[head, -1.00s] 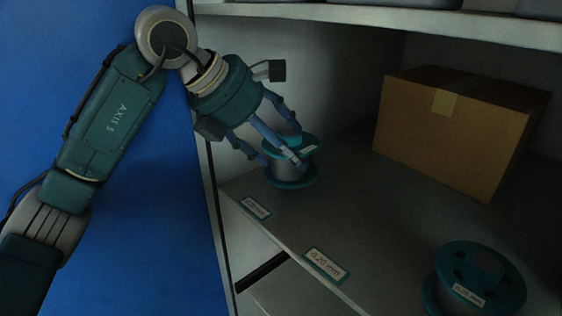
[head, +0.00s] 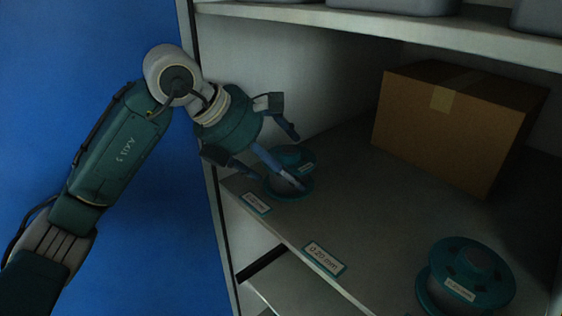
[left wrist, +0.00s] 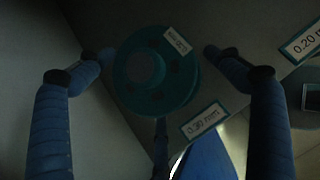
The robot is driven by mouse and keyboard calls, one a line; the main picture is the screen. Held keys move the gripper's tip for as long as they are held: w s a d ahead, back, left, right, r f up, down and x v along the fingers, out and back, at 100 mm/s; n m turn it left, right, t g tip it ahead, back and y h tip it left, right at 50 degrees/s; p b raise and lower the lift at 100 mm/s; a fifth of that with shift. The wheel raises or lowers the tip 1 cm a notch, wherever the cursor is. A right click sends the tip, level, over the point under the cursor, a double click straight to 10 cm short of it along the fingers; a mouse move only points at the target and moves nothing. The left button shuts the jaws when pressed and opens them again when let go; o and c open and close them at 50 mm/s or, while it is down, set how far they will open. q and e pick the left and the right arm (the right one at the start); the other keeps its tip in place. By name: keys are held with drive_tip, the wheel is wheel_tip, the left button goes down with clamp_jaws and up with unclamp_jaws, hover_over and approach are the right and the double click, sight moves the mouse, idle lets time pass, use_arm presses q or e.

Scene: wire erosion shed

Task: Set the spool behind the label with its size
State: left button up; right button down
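A teal-flanged spool (head: 292,160) stands upright on the shelf at the left end, behind a small label (head: 255,203) on the shelf's front edge. In the left wrist view the spool (left wrist: 150,75) shows from above with a tag on its flange, and the label (left wrist: 202,121) appears to read 0.30 mm. The spool's own tag is too blurred to read. My left gripper (head: 278,162) is over the spool with its fingers spread around it. In the wrist view there are gaps between the side fingers and the flange. My right gripper is not in view.
A cardboard box (head: 450,125) stands farther back on the shelf. Another teal spool (head: 468,270) stands at the right front. A 0.20 mm label (head: 324,258) is on the edge between the spools, with bare shelf behind it. An upper shelf (head: 400,32) is overhead.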

use_arm(q)
drive_tip(key=shift+s+a+r, duration=0.15)
drive_tip(key=shift+a+r, duration=0.15)
drive_tip(key=shift+r, duration=0.2)
drive_tip(key=b+v, duration=0.2)
drive_tip(key=v, duration=0.9)
